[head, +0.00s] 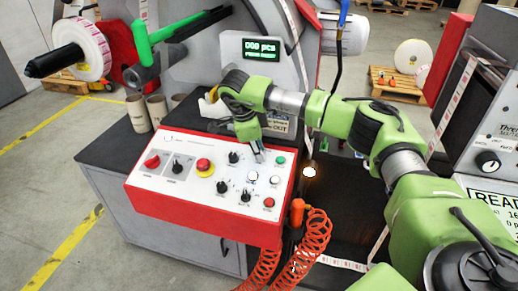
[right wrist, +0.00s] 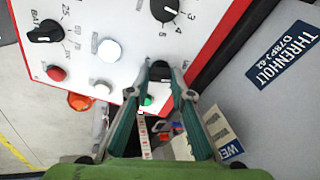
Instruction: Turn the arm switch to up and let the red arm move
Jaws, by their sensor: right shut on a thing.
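My right gripper (head: 258,155) reaches down onto the white control panel (head: 150,187) with a red frame. In the right wrist view its fingers (right wrist: 163,82) are shut on a black switch (right wrist: 160,70), just beside the green button (right wrist: 148,100). The fingers hide most of this switch, so I cannot tell which way it points. In the head view the green button (head: 280,160) shows right of the fingertips. A red part (head: 128,75) shows by the green bar at the upper left; I cannot tell whether it is the red arm. My left gripper is not in view.
Other black knobs (head: 233,157), a red emergency stop (head: 204,167) and white buttons (head: 274,180) crowd the panel. An orange coiled hose (head: 312,240) hangs at its right. A lit display (head: 261,49) stands behind. A label roll (head: 82,48) is at the upper left.

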